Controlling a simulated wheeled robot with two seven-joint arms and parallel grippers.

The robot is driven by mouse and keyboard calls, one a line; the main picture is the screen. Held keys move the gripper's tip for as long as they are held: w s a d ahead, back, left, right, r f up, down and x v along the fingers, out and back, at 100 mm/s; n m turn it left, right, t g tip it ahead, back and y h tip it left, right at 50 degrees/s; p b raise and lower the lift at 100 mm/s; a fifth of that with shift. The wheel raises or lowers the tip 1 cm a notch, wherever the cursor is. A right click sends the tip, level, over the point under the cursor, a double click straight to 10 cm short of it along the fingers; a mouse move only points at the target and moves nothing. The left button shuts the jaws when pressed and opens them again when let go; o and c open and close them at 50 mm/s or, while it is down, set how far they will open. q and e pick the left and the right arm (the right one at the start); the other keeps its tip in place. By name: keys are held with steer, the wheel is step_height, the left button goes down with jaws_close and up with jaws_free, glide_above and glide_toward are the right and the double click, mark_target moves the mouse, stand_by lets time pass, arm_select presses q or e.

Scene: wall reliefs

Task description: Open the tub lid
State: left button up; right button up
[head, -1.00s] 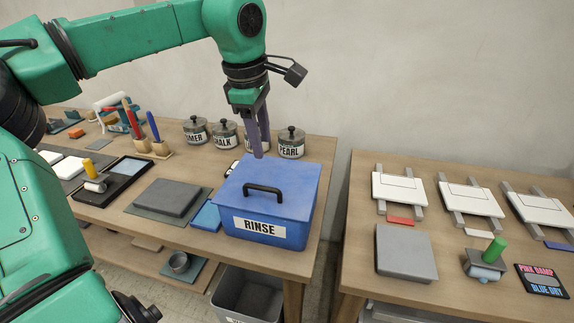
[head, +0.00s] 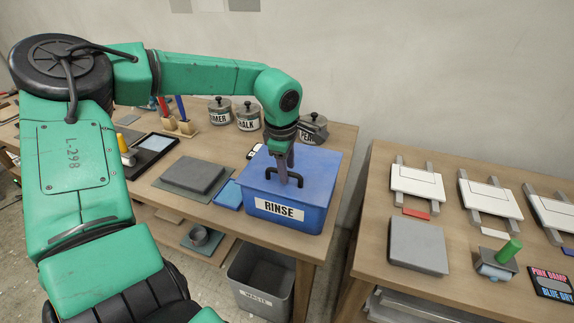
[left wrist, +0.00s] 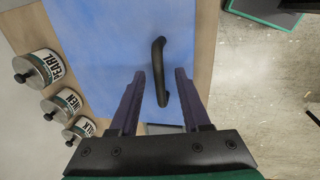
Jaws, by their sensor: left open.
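The blue tub (head: 302,216) stands near the right end of the left table, with a white RINSE label on its front. Its flat blue lid (head: 318,168) is on, with a black bar handle (head: 270,178) on top. In the left wrist view the handle (left wrist: 159,70) reaches down between the fingers, over the blue lid (left wrist: 109,45). My left gripper (left wrist: 160,75) is open and points at the lid, one finger on each side of the handle's near end. In the head view the left gripper (head: 287,180) is at the handle and partly hides it. My right gripper is not in view.
Lidded jars, including PEARL (head: 313,128) and CHALK (head: 247,116), stand behind the tub. A grey slab (head: 192,174) and blue pad (head: 228,195) lie to its left. A grey waste bin (head: 262,285) is below. A gap separates the second table (head: 375,195) at right.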

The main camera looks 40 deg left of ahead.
arm_select(q)
steer(key=shift+w, duration=0.1)
jaws_close()
stand_by(1.2)
